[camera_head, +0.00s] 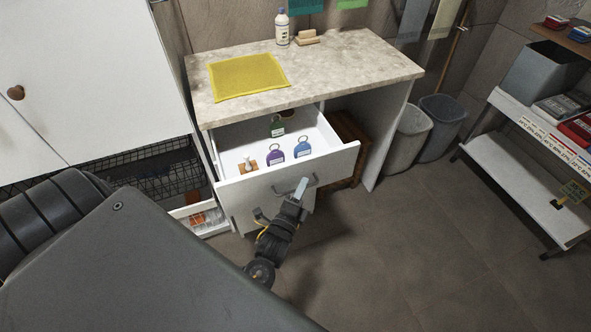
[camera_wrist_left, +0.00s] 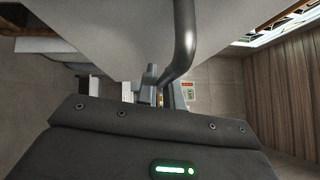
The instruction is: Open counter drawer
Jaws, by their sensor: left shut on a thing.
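The counter drawer (camera_head: 335,162) is a white drawer under the stone-topped counter (camera_head: 330,62). It stands pulled out, and its inside shows. A grey bar handle (camera_head: 312,181) is on its front panel; the curved handle also shows large in the left wrist view (camera_wrist_left: 185,38). My left gripper (camera_head: 297,191) is at the front panel, shut on the handle. In the left wrist view the fingers (camera_wrist_left: 164,85) are on either side of the bar, partly hidden by the gripper body. My right gripper is not in view.
The drawer holds green (camera_head: 277,126), purple (camera_head: 276,158) and blue (camera_head: 302,148) ringed tags and a small white item. A yellow mat (camera_head: 247,76) and a bottle (camera_head: 282,28) are on the counter. Bins (camera_head: 441,125) stand right. A white cabinet (camera_head: 95,70) is left. Floor right is clear.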

